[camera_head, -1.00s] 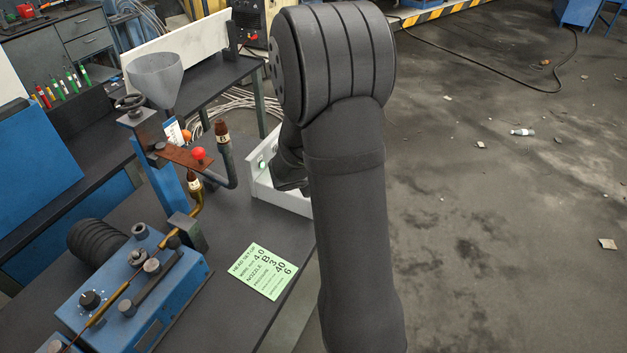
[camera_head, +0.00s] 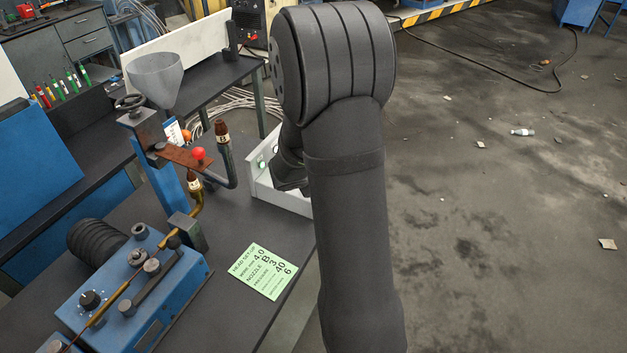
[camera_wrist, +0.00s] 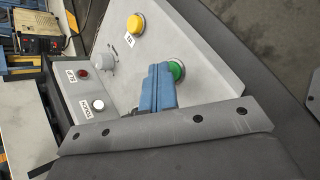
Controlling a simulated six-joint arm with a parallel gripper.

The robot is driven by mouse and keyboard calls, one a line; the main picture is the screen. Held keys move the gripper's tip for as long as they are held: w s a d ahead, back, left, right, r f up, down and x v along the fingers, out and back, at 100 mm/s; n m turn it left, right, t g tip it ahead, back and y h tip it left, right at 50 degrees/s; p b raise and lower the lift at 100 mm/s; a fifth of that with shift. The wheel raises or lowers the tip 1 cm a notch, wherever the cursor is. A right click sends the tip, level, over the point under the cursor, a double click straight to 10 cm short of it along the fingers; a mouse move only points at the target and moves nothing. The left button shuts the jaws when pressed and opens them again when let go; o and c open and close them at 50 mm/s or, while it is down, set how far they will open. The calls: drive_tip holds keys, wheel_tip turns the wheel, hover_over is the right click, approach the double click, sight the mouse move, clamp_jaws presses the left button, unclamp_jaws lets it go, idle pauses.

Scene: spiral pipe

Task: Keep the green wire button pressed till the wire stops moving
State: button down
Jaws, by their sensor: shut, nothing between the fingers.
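The green button (camera_wrist: 176,70) is on the sloped face of a light grey control box (camera_wrist: 205,40) in the wrist view. My gripper (camera_wrist: 158,68) is shut and empty, its blue fingers together, with the tips right at the green button and covering part of its left side. I cannot tell whether they press it down. In the head view the control box (camera_head: 293,201) stands at the table's right edge, and my arm hides the gripper and the button. The blue wire feeder (camera_head: 150,290) is at lower left, with a thin copper-coloured line (camera_head: 112,302) along it. Wire motion cannot be made out.
The box also carries a yellow button (camera_wrist: 135,24), a grey knob (camera_wrist: 104,62), a red lamp (camera_wrist: 83,72) and a white one (camera_wrist: 98,104). A green note (camera_head: 262,270) lies on the table.

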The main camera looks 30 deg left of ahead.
drive_tip(key=shift+r, duration=0.8)
drive_tip(key=shift+r, duration=2.5)
